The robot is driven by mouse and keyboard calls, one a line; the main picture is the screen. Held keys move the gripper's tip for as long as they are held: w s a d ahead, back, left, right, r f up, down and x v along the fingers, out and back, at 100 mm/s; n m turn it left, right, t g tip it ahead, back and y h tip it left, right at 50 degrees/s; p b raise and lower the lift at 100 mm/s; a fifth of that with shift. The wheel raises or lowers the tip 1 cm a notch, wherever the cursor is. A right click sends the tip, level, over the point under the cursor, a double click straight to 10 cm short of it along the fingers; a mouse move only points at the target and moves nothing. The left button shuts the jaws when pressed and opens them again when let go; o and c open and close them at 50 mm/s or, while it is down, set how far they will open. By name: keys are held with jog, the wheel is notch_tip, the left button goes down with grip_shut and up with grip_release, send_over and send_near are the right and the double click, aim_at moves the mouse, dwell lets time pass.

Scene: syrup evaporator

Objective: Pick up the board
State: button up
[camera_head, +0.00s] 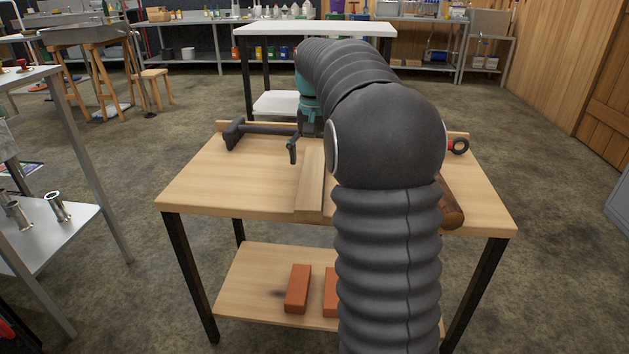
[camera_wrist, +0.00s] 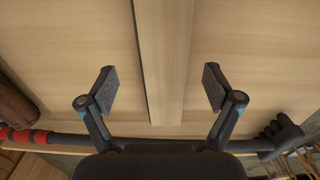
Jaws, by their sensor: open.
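The board (camera_head: 309,190) is a long pale wooden strip lying flat on the wooden workbench, running from its front edge toward the back. My arm hides its right side and part of its length in the head view. In the wrist view the board (camera_wrist: 166,50) runs down the middle, between the two fingers of my gripper (camera_wrist: 162,89). The gripper is open and empty, one finger on each side of the board. In the head view my gripper (camera_head: 303,142) points down over the far part of the board. I cannot tell how high the fingertips are.
A brown rounded wooden piece (camera_head: 452,208) lies right. Bricks (camera_head: 298,288) lie on the lower shelf. The benchtop's left side is clear.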

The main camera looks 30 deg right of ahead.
aim_at(314, 173)
jog(key=f, duration=0.2)
jog(key=shift+s+a+f+b, duration=0.15)
jog(key=shift+a+f+b, duration=0.15)
jog(key=shift+f, duration=0.65)
jog(key=c, duration=1.5)
jog(key=shift+o, duration=0.2)
jog(key=shift+r, duration=0.15)
jog(key=shift+r, duration=0.55)
notch_tip(314, 173, up, 3)
jog(key=shift+p, duration=0.6)
jog(key=s+d+r, duration=0.6)
jog(key=s, duration=0.3)
jog(key=shift+s+d+r+p, duration=0.3)
jog(key=shift+d+r+p, duration=0.05)
jog(key=shift+p, duration=0.1)
